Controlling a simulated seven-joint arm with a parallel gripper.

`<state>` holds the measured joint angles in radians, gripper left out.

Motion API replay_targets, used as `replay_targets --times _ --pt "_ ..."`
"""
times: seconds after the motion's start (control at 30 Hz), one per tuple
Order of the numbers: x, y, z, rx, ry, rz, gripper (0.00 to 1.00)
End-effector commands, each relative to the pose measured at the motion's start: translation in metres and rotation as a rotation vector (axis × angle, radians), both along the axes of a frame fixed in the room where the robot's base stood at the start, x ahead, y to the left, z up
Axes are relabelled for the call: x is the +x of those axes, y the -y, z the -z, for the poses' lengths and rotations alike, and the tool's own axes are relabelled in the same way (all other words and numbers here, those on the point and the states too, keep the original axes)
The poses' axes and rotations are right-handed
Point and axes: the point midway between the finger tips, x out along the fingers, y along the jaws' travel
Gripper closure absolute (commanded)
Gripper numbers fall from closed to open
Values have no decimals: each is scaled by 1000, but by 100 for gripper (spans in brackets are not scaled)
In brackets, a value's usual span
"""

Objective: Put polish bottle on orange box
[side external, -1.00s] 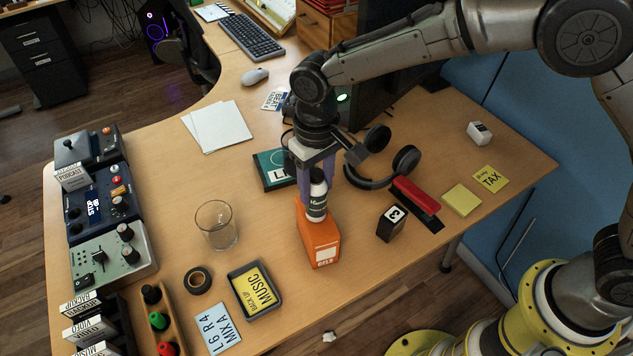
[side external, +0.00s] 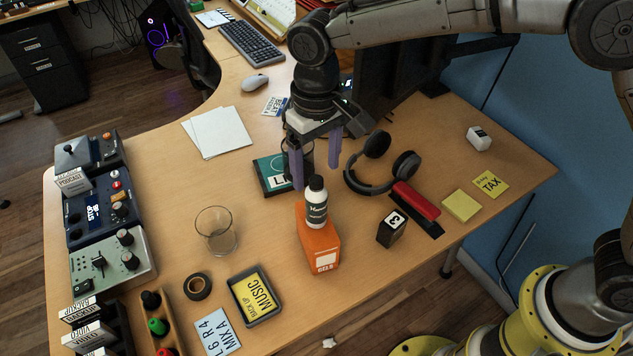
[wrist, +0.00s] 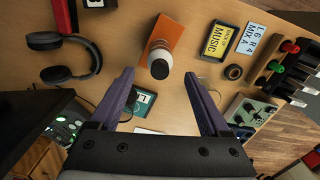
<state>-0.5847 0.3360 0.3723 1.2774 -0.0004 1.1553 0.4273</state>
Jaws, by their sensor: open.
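The polish bottle (side external: 316,207), white with a black cap, stands upright on top of the orange box (side external: 318,250). In the wrist view the bottle (wrist: 160,60) is seen from its cap end, with the orange box (wrist: 166,34) beyond it. My gripper (side external: 316,175) is open and empty, behind and above the bottle. Its purple fingers are wide apart and clear of the bottle. In the wrist view the gripper's fingers (wrist: 158,85) stand to either side, below the bottle in the picture.
A clear glass (side external: 215,232) stands left of the box. Black headphones (side external: 378,172), a red stapler (side external: 416,201) and a small black block (side external: 391,228) lie to the right. A teal box (side external: 270,176) lies behind, near my gripper. A tray (side external: 255,297) sits in front on the left.

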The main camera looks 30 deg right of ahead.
Motion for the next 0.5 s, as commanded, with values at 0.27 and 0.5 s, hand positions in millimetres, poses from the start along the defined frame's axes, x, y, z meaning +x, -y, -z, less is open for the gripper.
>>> replay_targets --times 0.27,0.5 --pt "0 0 -46 1 1 0 19" --pt "0 0 -57 0 0 0 19"
